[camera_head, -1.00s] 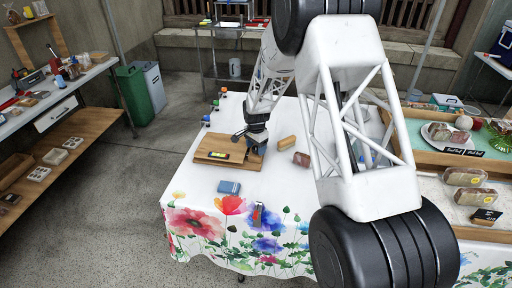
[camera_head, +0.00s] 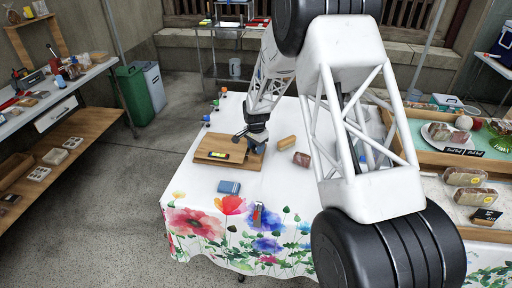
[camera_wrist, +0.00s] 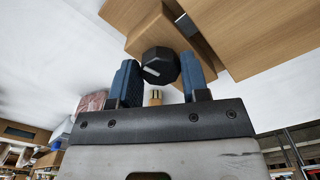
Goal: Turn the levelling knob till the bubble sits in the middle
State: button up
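The level's vial shows yellow-green; the bubble is too small to make out. My gripper (camera_head: 250,142) is at the board's right end and hides the knob in the head view. In the wrist view the black, many-sided levelling knob (camera_wrist: 160,66) with a white mark sits between the blue fingers of my gripper (camera_wrist: 162,70). Both fingers appear to touch its sides. The wooden board (camera_wrist: 270,35) shows beyond it.
A tan loaf-like block (camera_head: 287,142) and a brown wrapped item (camera_head: 301,159) lie right of my gripper. A blue box (camera_head: 229,187) and a small upright item (camera_head: 257,214) stand nearer the front.

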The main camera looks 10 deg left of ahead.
jog(key=o, duration=0.4)
jog(key=shift+c, duration=0.2)
jog(key=shift+r, duration=0.1)
jog(key=shift+r, duration=3.85)
